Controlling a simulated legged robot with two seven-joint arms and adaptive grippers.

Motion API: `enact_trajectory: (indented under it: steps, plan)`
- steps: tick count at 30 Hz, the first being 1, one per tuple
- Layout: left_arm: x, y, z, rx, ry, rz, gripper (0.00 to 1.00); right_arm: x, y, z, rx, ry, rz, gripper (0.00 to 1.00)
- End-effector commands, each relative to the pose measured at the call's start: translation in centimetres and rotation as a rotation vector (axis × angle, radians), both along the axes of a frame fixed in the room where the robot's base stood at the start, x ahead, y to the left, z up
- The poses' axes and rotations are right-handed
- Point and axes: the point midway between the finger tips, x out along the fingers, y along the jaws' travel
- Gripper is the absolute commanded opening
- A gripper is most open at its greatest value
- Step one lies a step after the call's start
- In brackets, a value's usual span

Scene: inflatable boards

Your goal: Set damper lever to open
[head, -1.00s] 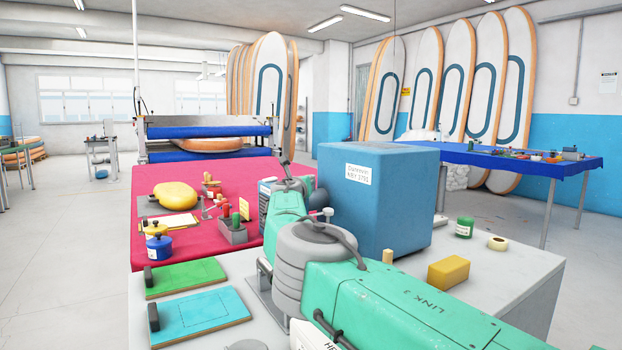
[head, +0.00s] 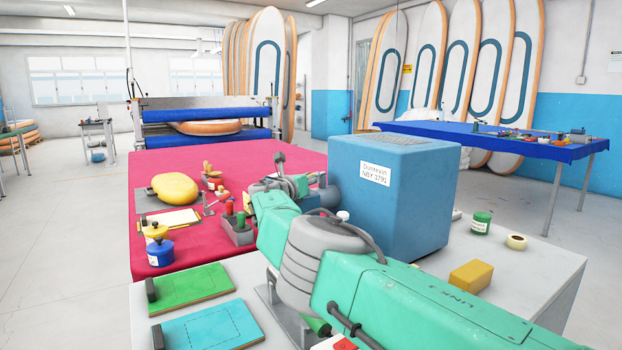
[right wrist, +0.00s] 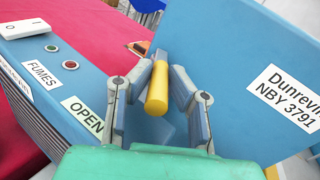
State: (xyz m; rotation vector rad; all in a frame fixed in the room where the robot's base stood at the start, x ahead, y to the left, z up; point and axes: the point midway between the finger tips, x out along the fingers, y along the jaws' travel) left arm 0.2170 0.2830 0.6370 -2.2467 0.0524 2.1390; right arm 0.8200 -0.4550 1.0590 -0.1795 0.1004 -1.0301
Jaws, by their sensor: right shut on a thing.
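The damper lever has a yellow cylindrical handle (right wrist: 157,92) on a grey arm, seen in the right wrist view. My right gripper (right wrist: 160,66) is shut on this handle, one finger on each side. A white label reading OPEN (right wrist: 83,118) is on the blue surface left of the handle. Any label for the other position is hidden or out of view. The blue housing (head: 405,205) labelled Dunrevin NBY 3791 stands right of the gripper. In the head view my right gripper (head: 308,183) is small, at the housing's left side, and the lever cannot be made out. My left gripper is not in view.
A panel marked FUMES (right wrist: 42,74) has a white switch (right wrist: 25,28) and two indicator lights. Pots, boards and small tools lie on the left.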

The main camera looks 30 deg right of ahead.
Motion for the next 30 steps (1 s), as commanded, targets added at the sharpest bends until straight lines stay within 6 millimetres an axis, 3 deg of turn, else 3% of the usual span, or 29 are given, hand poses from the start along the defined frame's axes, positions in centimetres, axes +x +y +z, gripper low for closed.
enact_trajectory:
  steps: [3,4,5,15,30]
  plan:
    - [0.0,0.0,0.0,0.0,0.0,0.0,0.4,-0.1,-0.3,0.1,-0.003,0.001,-0.005,0.0]
    - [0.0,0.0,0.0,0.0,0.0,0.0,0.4,-0.1,-0.3,0.1,-0.003,0.001,-0.005,0.18]
    - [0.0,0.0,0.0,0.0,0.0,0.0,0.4,-0.1,-0.3,0.1,-0.002,0.001,-0.004,0.23]
    - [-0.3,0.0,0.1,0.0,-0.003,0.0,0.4,-0.2,0.2,0.1,-0.002,0.0,-0.003,0.23]
    - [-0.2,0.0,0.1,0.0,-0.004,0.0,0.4,-2.5,4.1,0.0,0.002,0.001,-0.005,0.23]
